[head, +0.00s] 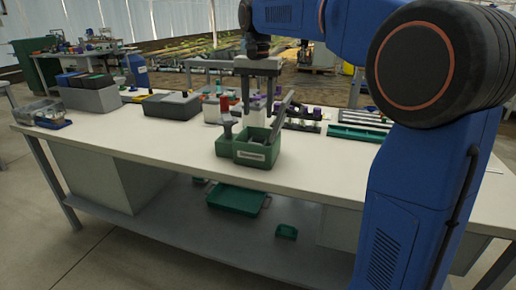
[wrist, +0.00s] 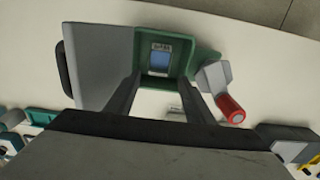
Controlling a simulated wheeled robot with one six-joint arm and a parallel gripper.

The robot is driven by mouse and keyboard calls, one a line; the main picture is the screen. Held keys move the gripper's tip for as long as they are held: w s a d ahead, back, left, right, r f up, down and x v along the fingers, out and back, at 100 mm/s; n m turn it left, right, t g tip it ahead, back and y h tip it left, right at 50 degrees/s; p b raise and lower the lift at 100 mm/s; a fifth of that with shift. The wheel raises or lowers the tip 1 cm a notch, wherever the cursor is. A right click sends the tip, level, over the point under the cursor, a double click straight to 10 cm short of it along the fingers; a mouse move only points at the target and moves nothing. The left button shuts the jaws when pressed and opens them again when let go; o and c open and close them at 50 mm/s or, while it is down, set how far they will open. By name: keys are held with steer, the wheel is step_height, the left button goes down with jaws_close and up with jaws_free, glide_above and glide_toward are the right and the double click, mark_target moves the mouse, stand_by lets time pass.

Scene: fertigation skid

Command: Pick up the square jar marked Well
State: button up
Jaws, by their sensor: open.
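I cannot make out a square jar marked Well; no readable label of that kind shows in either view. A green bin (head: 257,153) with a white label stands on the white bench in the head view. In the wrist view the green bin (wrist: 205,58) holds a small item with a blue face and pale label (wrist: 160,60), too blurred to identify. My gripper (head: 258,115) is open and empty, pointing down above and just behind the bin. In the wrist view its dark fingers (wrist: 160,80) are spread apart beside the bin.
Grey boxes (head: 90,97) and a clear tray (head: 40,110) are at left. Racks (head: 357,133) lie at right. The bench front (head: 150,135) is clear.

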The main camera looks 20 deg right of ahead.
glide_above(257, 139)
steer(key=s, duration=0.2)
step_height(257, 139, down, 6)
steer(key=shift+s+a+f, duration=0.1)
steer(key=shift+a+f, duration=0.05)
steer(key=shift+f, duration=1.2)
steer(key=shift+s+a+f, duration=0.1)
steer(key=shift+f, duration=1.25)
steer(key=shift+c, duration=0.5)
steer(key=c, duration=0.9)
steer(key=shift+o, duration=0.2)
steer(key=shift+r, duration=0.1)
